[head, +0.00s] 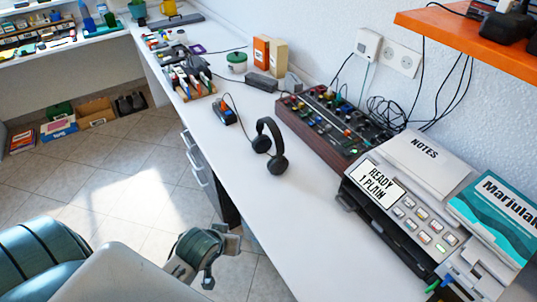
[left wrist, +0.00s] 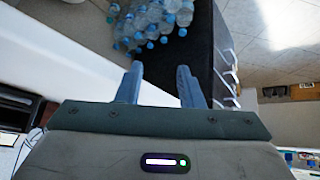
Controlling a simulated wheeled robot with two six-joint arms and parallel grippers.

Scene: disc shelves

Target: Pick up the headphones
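The black headphones (head: 277,164) stand on the white desk, in the middle of the head view, with the headband up and the ear cups down. My left gripper (head: 221,258) is at the desk's near edge, below and left of the headphones and apart from them. In the left wrist view its two fingers (left wrist: 160,70) are spread with nothing between them. The headphones do not show in the left wrist view. My right gripper is not in view.
A printer (head: 400,215) and an audio mixer (head: 330,125) stand right of the headphones. A small orange-and-black device (head: 223,112) lies to their left. The white desk (head: 290,225) is clear in front.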

